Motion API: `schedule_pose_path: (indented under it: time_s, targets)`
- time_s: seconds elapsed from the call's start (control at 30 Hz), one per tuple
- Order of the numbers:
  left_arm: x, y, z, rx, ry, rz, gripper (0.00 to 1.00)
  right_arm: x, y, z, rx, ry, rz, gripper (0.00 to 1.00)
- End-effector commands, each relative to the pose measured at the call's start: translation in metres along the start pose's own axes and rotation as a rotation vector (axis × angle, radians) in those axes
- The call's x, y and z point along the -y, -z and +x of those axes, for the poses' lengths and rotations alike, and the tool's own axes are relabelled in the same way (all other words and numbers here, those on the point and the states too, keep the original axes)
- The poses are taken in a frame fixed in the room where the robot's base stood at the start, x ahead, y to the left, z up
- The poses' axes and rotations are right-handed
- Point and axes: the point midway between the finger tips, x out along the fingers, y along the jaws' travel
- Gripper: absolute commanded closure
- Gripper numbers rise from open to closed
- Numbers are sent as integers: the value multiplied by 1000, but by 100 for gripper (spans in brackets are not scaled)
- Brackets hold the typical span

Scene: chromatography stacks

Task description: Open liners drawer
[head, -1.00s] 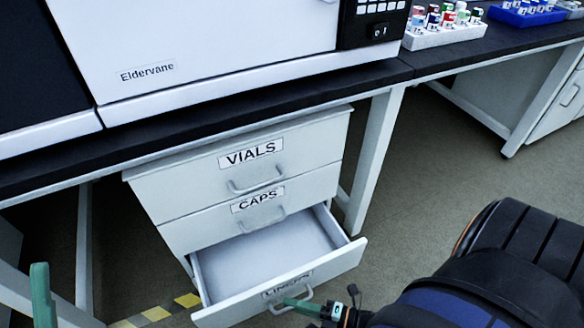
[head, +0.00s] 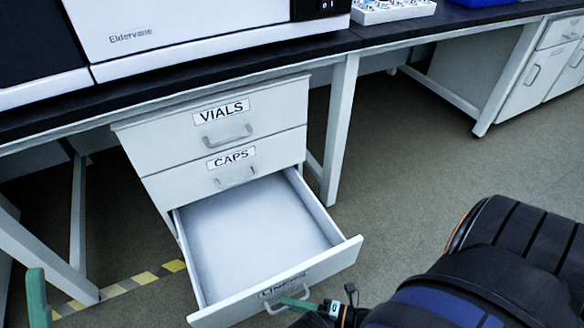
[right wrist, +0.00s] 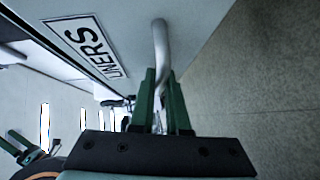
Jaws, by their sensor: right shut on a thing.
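The liners drawer (head: 255,235) is the lowest of three in a white cabinet. It is pulled well out, and its inside looks empty. Its front carries a label (right wrist: 85,45) reading LINERS in the right wrist view and a grey bar handle (right wrist: 160,50). My right gripper (head: 300,302) is at this handle in the head view. In the right wrist view its green fingers (right wrist: 163,100) are shut on the handle, one on each side. A green finger of my left gripper (head: 38,298) shows at the lower left of the head view, away from the cabinet; its opening cannot be seen.
The VIALS drawer (head: 225,125) and CAPS drawer (head: 230,170) above are closed. A dark bench top (head: 200,85) carries a white instrument (head: 190,30) and a white rack (head: 390,12). A white bench leg (head: 340,130) stands right of the cabinet. The floor (head: 410,150) to the right is clear.

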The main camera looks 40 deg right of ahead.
Motion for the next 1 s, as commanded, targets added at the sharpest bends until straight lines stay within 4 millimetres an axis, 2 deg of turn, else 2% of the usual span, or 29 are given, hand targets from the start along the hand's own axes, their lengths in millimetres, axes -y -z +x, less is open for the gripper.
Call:
schedule_pose_path:
  time_s: [0.53, 0.57, 0.8, 1.0]
  targets:
    - [0, 0, 0, 1, 0, -1, 1, -1, -2, -1, 3, 0, -1, 100]
    - [0, 0, 0, 1, 0, -1, 1, -1, -2, -1, 3, 0, -1, 83]
    - [0, 0, 0, 1, 0, -1, 1, 0, -1, 0, 2, 0, 0, 56]
    - [0, 0, 0, 1, 1, 0, 1, 0, -1, 0, 1, 0, 0, 56]
